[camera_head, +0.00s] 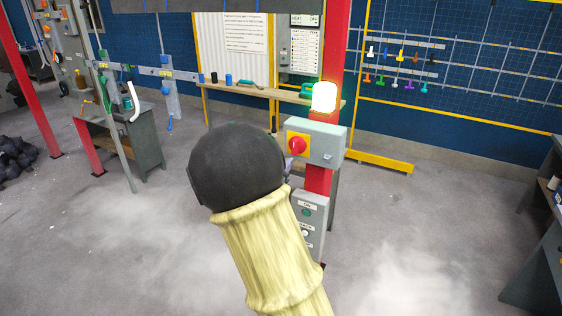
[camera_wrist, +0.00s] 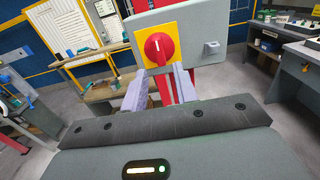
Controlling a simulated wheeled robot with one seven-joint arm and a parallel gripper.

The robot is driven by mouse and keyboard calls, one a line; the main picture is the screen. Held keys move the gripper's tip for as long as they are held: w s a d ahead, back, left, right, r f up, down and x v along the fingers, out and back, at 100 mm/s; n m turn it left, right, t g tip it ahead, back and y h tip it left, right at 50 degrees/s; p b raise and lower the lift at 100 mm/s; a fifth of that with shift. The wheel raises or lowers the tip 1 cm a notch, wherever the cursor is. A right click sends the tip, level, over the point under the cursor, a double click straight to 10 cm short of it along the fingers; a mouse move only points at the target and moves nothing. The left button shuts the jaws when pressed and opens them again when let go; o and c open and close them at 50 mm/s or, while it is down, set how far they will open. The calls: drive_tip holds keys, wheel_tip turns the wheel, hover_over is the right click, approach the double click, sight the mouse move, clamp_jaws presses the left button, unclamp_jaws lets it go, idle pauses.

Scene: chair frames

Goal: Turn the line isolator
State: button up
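The line isolator is a red rotary knob (camera_wrist: 159,48) on a yellow square plate (camera_wrist: 178,35), on the front of a grey box (camera_wrist: 210,22). In the head view, the red knob (camera_head: 297,146) and grey box (camera_head: 325,143) are on a red post. The knob's white mark appears roughly vertical in the wrist view. My gripper (camera_wrist: 160,69) is open, with its two pale fingers apart just below the knob. The fingertips point toward the knob, one at each side of its lower edge; contact cannot be told. In the head view my arm hides most of the gripper.
A lit beacon (camera_head: 324,97) is above the box on the red post (camera_head: 338,60). A lower grey control box (camera_head: 308,222) is close beside my arm. A workbench (camera_head: 262,91) stands behind. The floor at right (camera_head: 430,220) is clear.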

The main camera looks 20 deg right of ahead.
sight(294, 149)
drive_tip(key=shift+a, duration=0.25)
drive_tip(key=shift+d, duration=0.1)
drive_tip(key=x, duration=0.8)
drive_tip(key=shift+f, duration=0.1)
drive_tip(key=c, duration=0.6)
